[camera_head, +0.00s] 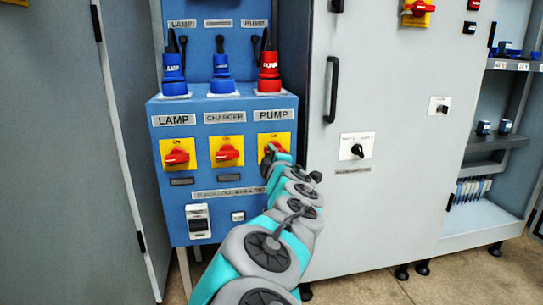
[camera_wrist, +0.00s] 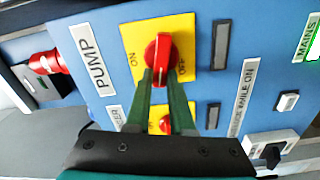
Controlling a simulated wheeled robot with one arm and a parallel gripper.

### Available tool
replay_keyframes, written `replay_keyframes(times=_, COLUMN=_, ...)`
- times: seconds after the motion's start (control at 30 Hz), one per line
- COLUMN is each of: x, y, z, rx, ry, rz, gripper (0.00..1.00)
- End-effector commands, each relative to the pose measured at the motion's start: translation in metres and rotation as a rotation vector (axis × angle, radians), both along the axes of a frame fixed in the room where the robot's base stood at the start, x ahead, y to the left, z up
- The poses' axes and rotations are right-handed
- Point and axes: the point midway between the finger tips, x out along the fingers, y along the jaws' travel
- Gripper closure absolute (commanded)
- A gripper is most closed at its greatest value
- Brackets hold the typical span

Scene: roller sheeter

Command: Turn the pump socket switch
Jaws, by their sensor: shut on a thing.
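The pump socket switch (camera_head: 267,147) is a red rotary handle on a yellow plate, under the PUMP label (camera_head: 273,114) on the blue panel. My arm partly hides it in the head view. In the wrist view the red pump handle (camera_wrist: 158,50) shows clearly, with the PUMP label (camera_wrist: 88,62) to its left. My gripper (camera_wrist: 159,77) is shut on the lower end of this handle, its two dark green fingers one on either side. In the head view my gripper (camera_head: 275,157) is at the pump switch.
The lamp switch (camera_head: 177,157) and charger switch (camera_head: 227,154) sit to the left on the same panel. The charger switch's red knob (camera_wrist: 164,123) shows between my fingers. A red pump plug (camera_head: 269,74) stands above. A grey cabinet (camera_head: 390,200) is on the right.

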Motion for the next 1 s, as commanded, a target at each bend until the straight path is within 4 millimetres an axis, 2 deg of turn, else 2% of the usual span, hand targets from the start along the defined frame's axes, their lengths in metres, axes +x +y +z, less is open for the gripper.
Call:
replay_keyframes(times=0.4, x=-0.0001, y=0.0008, z=-0.0054, rx=-0.208, ry=-0.059, rz=0.0, gripper=1.0)
replay_keyframes(times=1.0, x=-0.0001, y=0.0014, z=-0.0061, rx=-0.245, ry=-0.069, rz=0.002, gripper=1.0)
